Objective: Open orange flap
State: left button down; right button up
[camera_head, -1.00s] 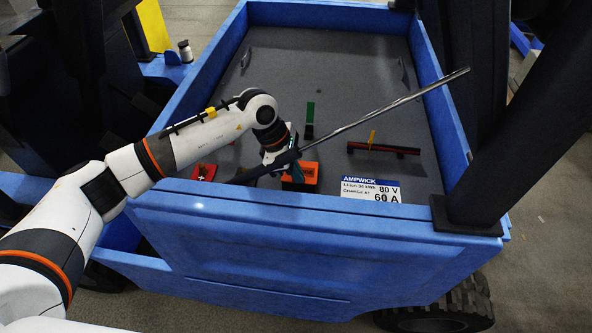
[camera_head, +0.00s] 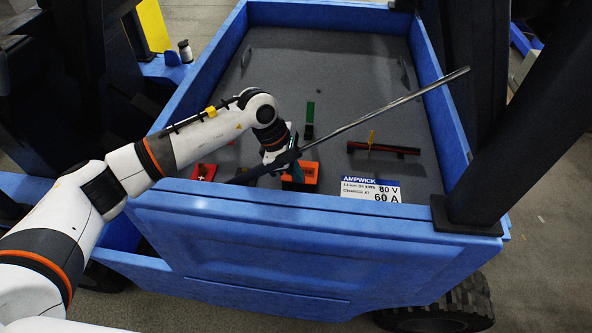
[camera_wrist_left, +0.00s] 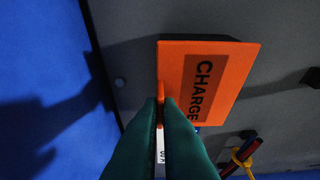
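The orange flap (camera_head: 305,173) sits inside the blue bay near its front wall, partly hidden by my left gripper. In the left wrist view, the orange flap (camera_wrist_left: 215,75) is a plate with a dark label reading "CHARGE". My left gripper (camera_head: 284,172) is down at the flap's left side. In the left wrist view, the two green fingers of my left gripper (camera_wrist_left: 160,103) are close together with a thin orange edge of the flap between their tips. The right gripper is not in view.
A long metal rod (camera_head: 400,104) crosses diagonally over the bay, close to my left gripper. A red part (camera_head: 203,171), a green upright piece (camera_head: 310,112) and a dark red bar (camera_head: 384,149) are nearby. The blue front wall (camera_head: 300,211) bounds the bay; its rear floor is clear.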

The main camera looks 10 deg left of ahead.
pick_arm(q)
jog(key=shift+w, duration=0.1)
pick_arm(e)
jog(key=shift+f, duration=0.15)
